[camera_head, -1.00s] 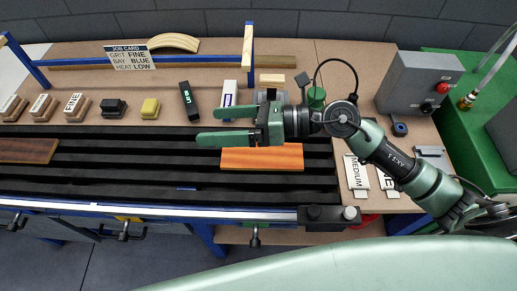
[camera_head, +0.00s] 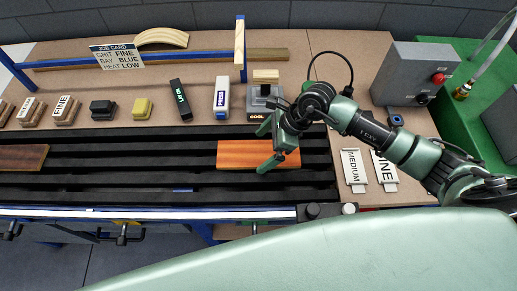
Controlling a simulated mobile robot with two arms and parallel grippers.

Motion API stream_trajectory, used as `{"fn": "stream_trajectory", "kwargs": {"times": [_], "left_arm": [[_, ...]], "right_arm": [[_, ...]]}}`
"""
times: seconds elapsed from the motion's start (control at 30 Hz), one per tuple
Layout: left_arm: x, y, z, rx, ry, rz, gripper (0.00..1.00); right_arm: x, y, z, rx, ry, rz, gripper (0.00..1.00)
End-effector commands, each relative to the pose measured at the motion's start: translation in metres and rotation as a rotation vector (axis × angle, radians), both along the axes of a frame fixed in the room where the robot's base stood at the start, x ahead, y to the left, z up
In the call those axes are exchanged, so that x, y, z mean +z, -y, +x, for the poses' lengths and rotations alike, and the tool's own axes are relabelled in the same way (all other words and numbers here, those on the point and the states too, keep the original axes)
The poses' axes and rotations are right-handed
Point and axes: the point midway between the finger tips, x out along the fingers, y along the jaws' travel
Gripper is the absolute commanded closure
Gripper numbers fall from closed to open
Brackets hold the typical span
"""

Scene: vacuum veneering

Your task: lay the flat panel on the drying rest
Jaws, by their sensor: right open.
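The flat panel, an orange-brown wooden board (camera_head: 235,154), lies flat on the black slatted drying rest (camera_head: 130,172), right of its middle. My right gripper (camera_head: 264,150) is over the panel's right part, its two green fingers spread wide and nothing between them. The gripper hides a little of the panel's right side. I cannot tell how far above the board the fingertips are. My left gripper is not in view.
A darker brown board (camera_head: 20,158) lies on the slats at the far left. Behind stand sanding blocks (camera_head: 66,110), a yellow block (camera_head: 142,108), a black meter (camera_head: 181,100) and a grey-based tool (camera_head: 264,97). Labelled sheets (camera_head: 353,171) lie right. The slats between the boards are clear.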

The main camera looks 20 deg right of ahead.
Motion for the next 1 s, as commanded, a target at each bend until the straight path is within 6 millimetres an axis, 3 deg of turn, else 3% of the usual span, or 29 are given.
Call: {"fn": "stream_trajectory", "kwargs": {"times": [0.33, 0.5, 0.57, 1.0], "left_arm": [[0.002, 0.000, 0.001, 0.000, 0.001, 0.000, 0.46], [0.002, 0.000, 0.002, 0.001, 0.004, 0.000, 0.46], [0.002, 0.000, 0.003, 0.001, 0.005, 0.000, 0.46], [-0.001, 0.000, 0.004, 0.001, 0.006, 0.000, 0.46]], "right_arm": [[-0.009, -0.004, 0.000, 0.001, 0.000, 0.000, 0.03], [-0.008, -0.004, 0.001, 0.000, -0.001, 0.000, 0.50], [-0.008, -0.004, 0.001, 0.000, -0.001, 0.000, 0.65], [0.005, -0.004, 0.003, 0.001, 0.005, 0.001, 0.65]]}}
